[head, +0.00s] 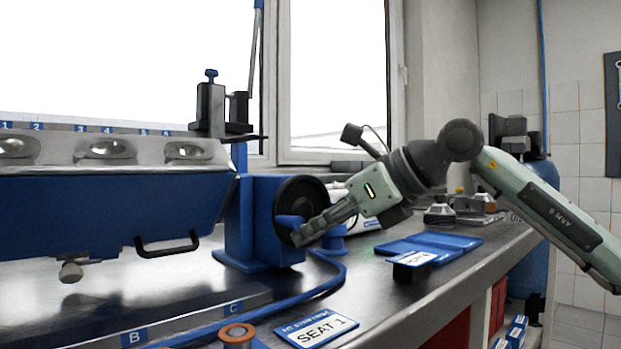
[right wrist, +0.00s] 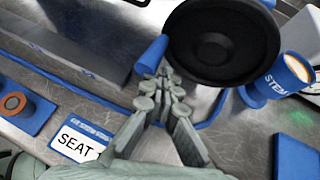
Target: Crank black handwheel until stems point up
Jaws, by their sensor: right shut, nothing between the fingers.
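The black handwheel (head: 300,196) is mounted on a blue stand (head: 243,225) at the right end of the engine part (head: 105,205). It also fills the top of the right wrist view (right wrist: 225,45). Its blue handle (right wrist: 152,54) sticks out from the lower left of the rim. My right gripper (head: 303,234) is shut and empty, its fingertips close to the handle in the right wrist view (right wrist: 165,80). I cannot tell whether they touch it. The part's face with round recesses is turned up; a short metal stub (head: 71,271) points down. My left gripper is out of view.
A SEAT 1 card (head: 318,327) and a copper-coloured ring (head: 236,333) lie at the bench front. Blue trays (head: 430,245) lie right of the handwheel. A blue STEM-labelled holder (right wrist: 280,80) stands beside the wheel. A blue hose (head: 300,292) crosses the bench.

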